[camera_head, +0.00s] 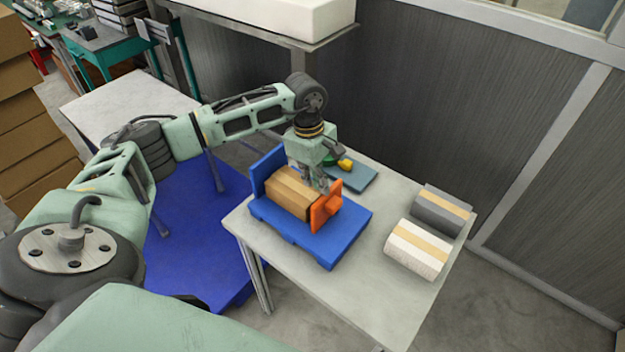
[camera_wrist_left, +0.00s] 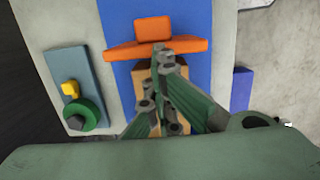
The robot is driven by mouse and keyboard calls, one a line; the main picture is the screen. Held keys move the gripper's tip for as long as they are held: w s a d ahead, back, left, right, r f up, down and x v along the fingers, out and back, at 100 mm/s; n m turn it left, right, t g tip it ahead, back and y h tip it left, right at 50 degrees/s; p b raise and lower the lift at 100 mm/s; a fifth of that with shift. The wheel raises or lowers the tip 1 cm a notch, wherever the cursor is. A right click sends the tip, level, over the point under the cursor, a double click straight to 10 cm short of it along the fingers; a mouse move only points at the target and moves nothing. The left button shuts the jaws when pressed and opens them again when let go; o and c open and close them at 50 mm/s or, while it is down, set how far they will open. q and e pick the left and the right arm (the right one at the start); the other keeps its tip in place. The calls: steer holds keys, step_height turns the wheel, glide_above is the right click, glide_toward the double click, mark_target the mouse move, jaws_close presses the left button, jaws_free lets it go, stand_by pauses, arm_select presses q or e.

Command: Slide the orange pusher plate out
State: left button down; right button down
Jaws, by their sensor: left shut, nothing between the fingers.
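The orange pusher plate (camera_head: 326,206) stands upright at the right end of a wooden block (camera_head: 288,192) on a blue base (camera_head: 345,238). In the left wrist view the pusher plate (camera_wrist_left: 155,47) lies across the blue base (camera_wrist_left: 195,20), with its orange knob on the far side. My left gripper (camera_head: 325,185) is shut and empty, pointing down. Its fingertips (camera_wrist_left: 162,60) are just at the block side of the plate; I cannot tell whether they touch it. The gripper hides much of the block in the wrist view. My right gripper is not in view.
A blue-grey tray (camera_head: 362,181) with a yellow piece and a green ring lies behind the base. Two striped rolls, one grey (camera_head: 440,210) and one white (camera_head: 416,248), lie at the right of the table (camera_head: 350,300). The table's front is clear.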

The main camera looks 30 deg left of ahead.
mark_target(331, 203)
arm_select(q)
steer(key=shift+s+d+f, duration=0.2)
steer(key=shift+d+f, duration=0.15)
steer(key=shift+d, duration=0.4)
steer(key=shift+s+d+f, duration=0.15)
steer(key=shift+d+f, duration=0.15)
steer(key=shift+d, duration=0.4)
steer(key=shift+s+d+b, duration=0.1)
steer(key=shift+d+b, duration=0.55)
steer(key=shift+d, duration=0.25)
stand_by(0.5)
steer(key=shift+w+r+p, duration=0.25)
steer(key=shift+r+p, duration=0.2)
steer(key=shift+r, duration=0.3)
steer(key=shift+w+r+p, duration=0.1)
steer(key=shift+r+p, duration=0.8)
steer(key=shift+r, duration=1.5)
steer(key=shift+w, duration=0.1)
